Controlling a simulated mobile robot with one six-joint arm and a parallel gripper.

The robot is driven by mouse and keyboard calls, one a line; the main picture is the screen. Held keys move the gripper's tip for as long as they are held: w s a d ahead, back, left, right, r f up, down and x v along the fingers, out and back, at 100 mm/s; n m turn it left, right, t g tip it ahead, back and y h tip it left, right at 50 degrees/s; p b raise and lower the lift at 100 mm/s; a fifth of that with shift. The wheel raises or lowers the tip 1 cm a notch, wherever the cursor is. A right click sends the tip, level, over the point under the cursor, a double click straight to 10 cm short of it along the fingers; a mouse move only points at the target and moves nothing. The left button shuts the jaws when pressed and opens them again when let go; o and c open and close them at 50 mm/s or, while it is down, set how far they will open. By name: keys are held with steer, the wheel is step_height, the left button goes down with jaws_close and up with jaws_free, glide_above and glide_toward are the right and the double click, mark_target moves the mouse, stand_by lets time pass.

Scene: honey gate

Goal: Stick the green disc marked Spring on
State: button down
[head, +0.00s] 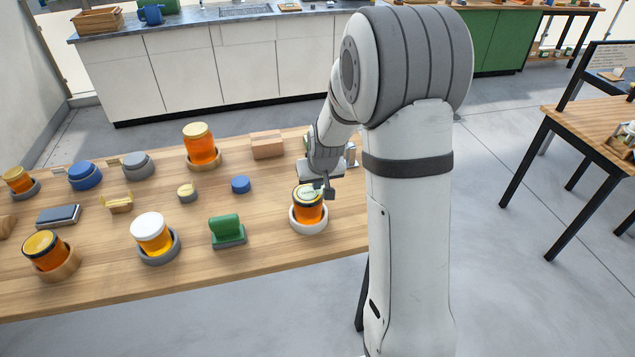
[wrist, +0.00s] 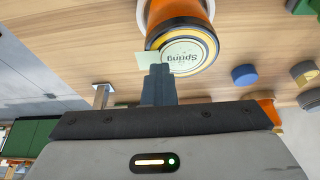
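The pale green disc marked Spring (wrist: 183,54) lies over the dark, yellow-ringed lid of an amber jar, its word upside down in the wrist view. It looks flat on the lid, but I cannot tell whether it is pressed down. A pale green tab (wrist: 146,59) sticks out at its edge. My gripper (wrist: 158,72) is at that tab, its fingers together and seemingly pinching it. In the head view my gripper (head: 322,186) is at the lid's right edge. The amber jar (head: 308,211) stands upright in a white round holder (head: 309,227).
Other jars stand to the left: a white-lidded one (head: 152,234), a tall yellow-lidded one (head: 201,146) and more at the far left. A green block-like tool (head: 226,230), a blue puck (head: 240,185) and a wooden block (head: 267,144) are nearby. Bare wood (head: 262,262) lies in front.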

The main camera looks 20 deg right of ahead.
steer(key=c, duration=2.1)
jaws_free()
steer(key=shift+c, duration=0.2)
steer(key=o, duration=0.4)
steer(key=shift+o, duration=0.2)
steer(key=v, duration=0.6)
steer(key=shift+s+r+b, duration=0.15)
steer(key=shift+r+b, duration=0.15)
steer(key=shift+b, duration=0.05)
steer(key=shift+s+r, duration=0.25)
steer(key=shift+r, duration=0.25)
steer(key=s+a+r, duration=0.1)
steer(key=s+r, duration=0.2)
steer(key=s, duration=0.9)
steer(key=s+a+r+g, duration=0.1)
steer(key=s+r, duration=0.2)
steer(key=s, duration=1)
steer(key=shift+a+r+g, duration=0.25)
steer(key=shift+a+g, duration=0.05)
